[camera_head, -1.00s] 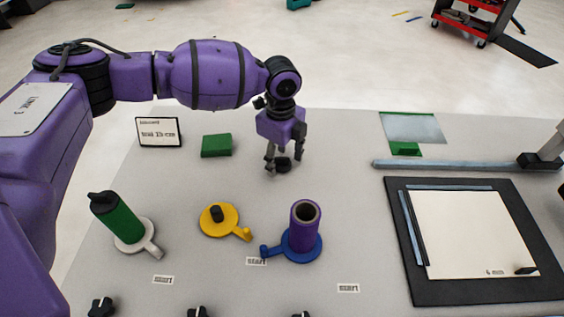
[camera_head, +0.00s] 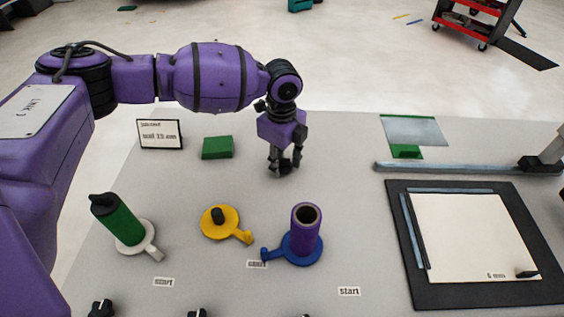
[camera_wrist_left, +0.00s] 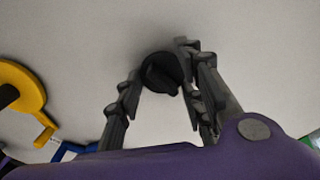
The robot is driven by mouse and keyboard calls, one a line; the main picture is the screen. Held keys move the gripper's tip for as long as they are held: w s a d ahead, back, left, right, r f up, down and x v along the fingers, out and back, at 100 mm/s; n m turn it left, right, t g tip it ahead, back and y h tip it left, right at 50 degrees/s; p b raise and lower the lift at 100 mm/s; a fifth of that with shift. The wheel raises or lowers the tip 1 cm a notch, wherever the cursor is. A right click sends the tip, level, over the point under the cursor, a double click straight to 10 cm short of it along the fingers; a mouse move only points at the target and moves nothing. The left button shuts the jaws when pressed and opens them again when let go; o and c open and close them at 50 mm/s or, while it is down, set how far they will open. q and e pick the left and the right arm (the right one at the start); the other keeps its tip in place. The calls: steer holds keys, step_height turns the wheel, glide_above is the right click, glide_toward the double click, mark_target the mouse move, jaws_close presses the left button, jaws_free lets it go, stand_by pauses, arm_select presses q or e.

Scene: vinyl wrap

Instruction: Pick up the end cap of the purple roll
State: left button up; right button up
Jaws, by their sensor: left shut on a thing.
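The purple roll (camera_head: 306,232) stands upright on a blue holder (camera_head: 275,255) with its open top uncovered. A black round end cap (camera_wrist_left: 162,73) with a raised grip sits between the fingers of my left gripper (camera_head: 285,166). The fingers (camera_wrist_left: 160,85) are shut on the cap, behind the roll near the table's back. The cap is mostly covered by the fingers in the head view. I cannot tell whether it is clear of the table.
A green roll (camera_head: 119,220) leans on a white holder, and a yellow holder (camera_head: 222,224) lies between it and the purple roll. A black-framed mat (camera_head: 430,290) lies at right.

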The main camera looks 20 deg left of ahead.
arm_select(q)
step_height(320, 180, up, 2)
steer(key=shift+w+r, duration=0.1)
steer(key=shift+r, duration=0.1)
steer(key=s+d+r+m+p, duration=0.3)
steer(key=s+d+r+m, duration=0.15)
steer(key=s+r, duration=0.45)
steer(key=s+d+r+m+p, duration=0.3)
steer(key=s+d+r, duration=0.3)
steer(key=s+r, duration=0.35)
steer(key=shift+m, duration=0.25)
steer(key=shift+s+d+f+b, duration=0.1)
steer(key=shift+s+f+b, duration=0.1)
steer(key=shift+f+b, duration=0.6)
steer(key=shift+s+a+f+b, duration=0.15)
steer(key=shift+f+b, duration=0.15)
steer(key=shift+f, duration=1.05)
steer(key=shift+s+d+f+b, duration=0.2)
steer(key=shift+f+b, duration=0.35)
steer(key=shift+f, duration=0.5)
arm_select(e)
steer(key=r, duration=0.1)
steer(key=w+r, duration=0.1)
steer(key=a+r, duration=0.1)
steer(key=shift+w+a, duration=0.1)
steer(key=shift+w, duration=0.2)
steer(key=shift+s+f, duration=0.1)
steer(key=shift+s, duration=0.05)
